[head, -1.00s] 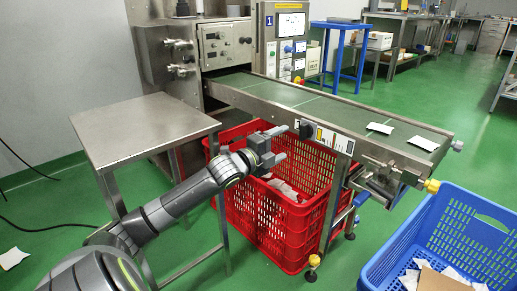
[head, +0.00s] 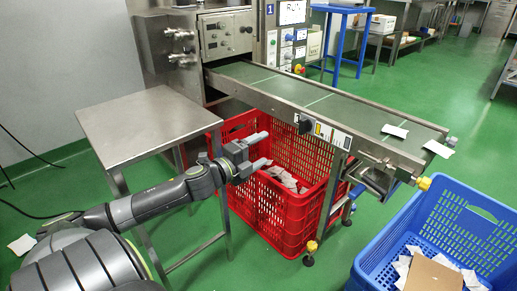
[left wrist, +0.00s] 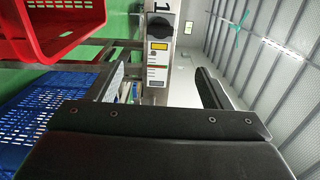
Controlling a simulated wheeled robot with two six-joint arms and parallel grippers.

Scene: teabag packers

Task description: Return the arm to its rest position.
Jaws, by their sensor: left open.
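My left gripper (head: 262,149) is open and empty in the head view. It reaches over the left part of the red crate (head: 281,220), its two fingers pointing right. My left arm comes in from the lower left, bent at the elbow. In the left wrist view, the two dark fingers stand apart with nothing between them. The red crate also shows there at the upper left (left wrist: 65,30). My right gripper is in neither view.
A steel table (head: 140,125) stands left of the crate. A conveyor (head: 330,100) runs above it, with white teabags (head: 395,131) near its end. A blue crate (head: 392,245) at the lower right holds white packets and cardboard. Several packets (head: 285,178) lie in the red crate.

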